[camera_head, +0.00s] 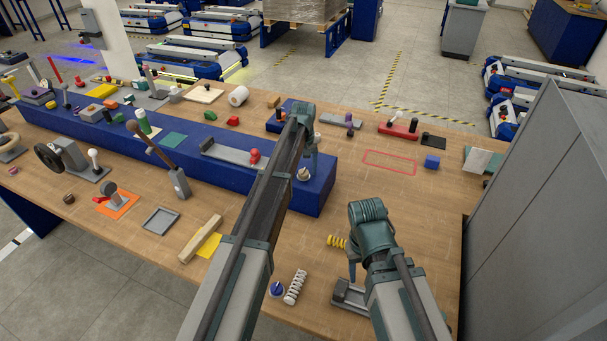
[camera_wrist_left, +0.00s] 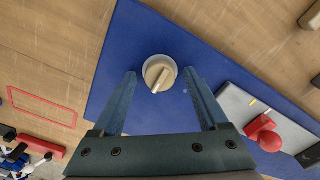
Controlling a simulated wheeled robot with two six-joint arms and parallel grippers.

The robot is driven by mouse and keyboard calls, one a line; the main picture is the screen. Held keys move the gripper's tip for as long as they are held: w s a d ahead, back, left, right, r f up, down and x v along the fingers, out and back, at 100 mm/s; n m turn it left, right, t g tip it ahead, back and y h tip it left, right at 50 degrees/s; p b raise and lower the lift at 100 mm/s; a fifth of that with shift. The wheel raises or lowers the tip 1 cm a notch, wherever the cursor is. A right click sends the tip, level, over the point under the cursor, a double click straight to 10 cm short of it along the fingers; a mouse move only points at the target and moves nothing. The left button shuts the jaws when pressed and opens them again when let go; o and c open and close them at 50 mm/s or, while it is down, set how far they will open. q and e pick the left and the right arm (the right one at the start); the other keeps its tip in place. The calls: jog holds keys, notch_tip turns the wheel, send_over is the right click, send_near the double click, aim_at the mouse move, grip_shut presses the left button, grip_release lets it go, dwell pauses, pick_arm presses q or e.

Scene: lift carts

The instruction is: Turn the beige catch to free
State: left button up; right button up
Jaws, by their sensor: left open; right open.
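The beige catch (camera_head: 303,174) is a small round knob with a raised bar, on the right end of the blue raised block (camera_head: 318,201). In the left wrist view the catch (camera_wrist_left: 155,70) sits on a pale round base, its bar slanting. My left gripper (camera_head: 308,160) is above the catch, its open fingers on either side of it in the left wrist view, with gaps showing. Part of the catch is hidden by the gripper in the head view. My right gripper (camera_head: 353,274) points down over the table's near right side, above a grey metal fixture (camera_head: 348,296).
A grey slide with a red knob (camera_head: 255,155) lies on the blue block beside the catch. A yellow spring (camera_head: 337,241), a white spring (camera_head: 295,287) and a blue knob (camera_head: 277,289) are near my right arm. The table inside the red outline (camera_head: 390,162) is clear.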

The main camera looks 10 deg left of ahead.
pick_arm(q)
grip_shut()
dwell(0.3)
jog(key=m, duration=0.4)
jog(key=shift+m, duration=0.4)
jog(key=m, duration=0.4)
jog(key=shift+m, duration=0.3)
jog(key=m, duration=0.4)
jog(key=shift+m, duration=2.3)
